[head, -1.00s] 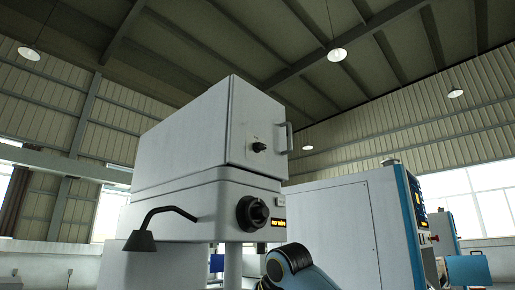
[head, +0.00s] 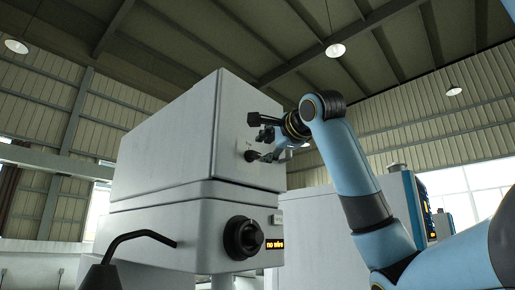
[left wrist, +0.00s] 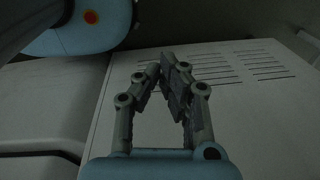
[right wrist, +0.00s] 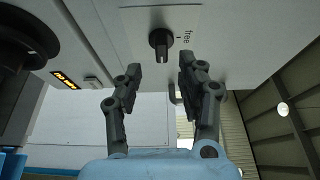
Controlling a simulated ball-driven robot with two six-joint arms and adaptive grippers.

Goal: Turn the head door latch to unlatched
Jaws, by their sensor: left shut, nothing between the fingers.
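The head door latch is a small black knob (head: 252,156) on the front door of the white machine head (head: 240,110). In the right wrist view the latch (right wrist: 160,42) sits on a pale plate, its grip bar pointing down in the picture. My right gripper (head: 259,137) is in front of the door. In the right wrist view its open fingers (right wrist: 160,68) are on either side of and just short of the latch, with nothing between them. My left gripper (left wrist: 160,70) is shut and empty above a slotted pale panel.
A large black rotary knob (head: 243,238) and a lit amber display (head: 275,244) are below the door. A black lamp (head: 104,276) on a bent arm stands at lower left. A white and blue cabinet (head: 405,200) is behind my right arm.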

